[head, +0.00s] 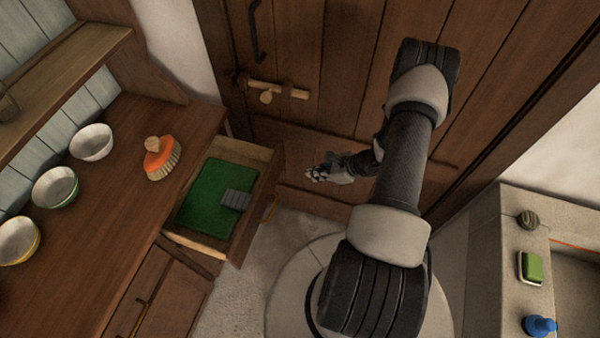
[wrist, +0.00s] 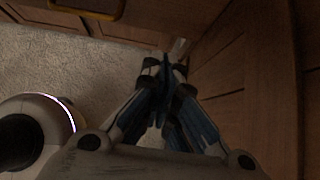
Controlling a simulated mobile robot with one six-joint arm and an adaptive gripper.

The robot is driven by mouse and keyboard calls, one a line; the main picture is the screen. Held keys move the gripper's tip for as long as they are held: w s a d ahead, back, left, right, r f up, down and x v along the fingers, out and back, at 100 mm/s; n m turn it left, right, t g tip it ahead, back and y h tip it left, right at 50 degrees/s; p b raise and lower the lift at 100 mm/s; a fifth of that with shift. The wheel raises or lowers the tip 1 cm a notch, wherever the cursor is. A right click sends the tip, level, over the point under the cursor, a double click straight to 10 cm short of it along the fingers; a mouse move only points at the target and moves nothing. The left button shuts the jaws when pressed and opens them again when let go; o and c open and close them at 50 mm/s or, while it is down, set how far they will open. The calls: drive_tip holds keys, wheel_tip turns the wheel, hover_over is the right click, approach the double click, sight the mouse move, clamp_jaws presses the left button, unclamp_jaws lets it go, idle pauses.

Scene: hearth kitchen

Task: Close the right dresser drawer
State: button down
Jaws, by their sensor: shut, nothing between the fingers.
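The right dresser drawer (head: 174,242) is pulled out from the dresser (head: 80,262) in the head view. It has a green lining and a small grey ridged item (head: 237,199) inside. A brass-coloured handle on the drawer front shows at the top of the wrist view (wrist: 88,12). My gripper (head: 312,175) is to the right of the drawer, in front of the plank door and apart from the drawer front. In the wrist view my gripper (wrist: 166,62) has its fingers together with nothing between them.
A plank door (head: 330,60) with a wooden latch (head: 278,90) stands behind. An orange brush (head: 160,158) and several bowls (head: 91,141) stand on the dresser top. A stone sink counter (head: 498,270) is at the right. Bare floor (head: 262,262) lies between my base and the dresser.

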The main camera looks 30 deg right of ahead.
drive_tip(key=b, duration=0.2)
approach(277, 178)
wheel_tip(277, 178, down, 2)
drive_tip(key=s, duration=0.1)
drive_tip(key=shift+w+a+f, duration=0.15)
drive_tip(key=shift+w+a, duration=0.4)
drive_tip(key=shift+w, duration=0.25)
drive_tip(key=shift+w+a+f, duration=0.2)
drive_tip(key=shift+w+a, duration=0.3)
drive_tip(key=shift+w, duration=0.3)
